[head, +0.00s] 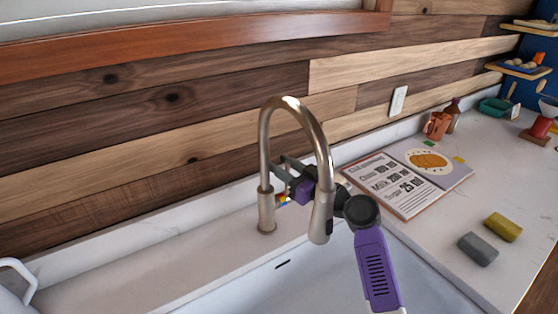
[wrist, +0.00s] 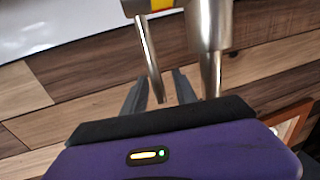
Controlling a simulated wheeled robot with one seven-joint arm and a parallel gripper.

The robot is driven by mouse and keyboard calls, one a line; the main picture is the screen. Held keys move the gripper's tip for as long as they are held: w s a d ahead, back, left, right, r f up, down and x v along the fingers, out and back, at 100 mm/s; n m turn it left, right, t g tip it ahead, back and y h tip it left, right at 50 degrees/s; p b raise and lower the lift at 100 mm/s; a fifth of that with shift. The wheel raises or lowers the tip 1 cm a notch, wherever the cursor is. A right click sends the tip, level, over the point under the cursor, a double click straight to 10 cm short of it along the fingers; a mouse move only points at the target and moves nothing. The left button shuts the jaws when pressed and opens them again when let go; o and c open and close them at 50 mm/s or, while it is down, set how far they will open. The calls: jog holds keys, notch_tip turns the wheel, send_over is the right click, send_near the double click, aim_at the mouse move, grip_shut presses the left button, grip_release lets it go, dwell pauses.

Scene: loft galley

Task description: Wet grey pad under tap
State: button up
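The grey pad (head: 478,249) lies on the white counter to the right of the sink, well away from my gripper. The metal tap (head: 296,115) arches over the sink's back edge, with its spout head (head: 320,218) hanging down; no water shows below it. My gripper (head: 281,167) is behind the tap's arch, partly hidden by it. In the wrist view, its two dark fingers (wrist: 160,80) are apart, with the tap's thin metal lever (wrist: 149,58) showing between them. I cannot tell whether either finger touches it. The tap's thick body (wrist: 212,45) stands just right of the fingers.
The white sink (head: 270,288) lies below the tap. A yellow sponge (head: 503,227) sits beside the pad. An open recipe book (head: 408,178), an orange mug (head: 437,125) and a teal dish (head: 494,106) stand further back. A wooden wall (head: 200,120) is close behind the tap.

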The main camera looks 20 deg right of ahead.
jog(key=shift+w+a, duration=0.25)
jog(key=shift+w, duration=0.25)
grip_shut()
dwell(1.2)
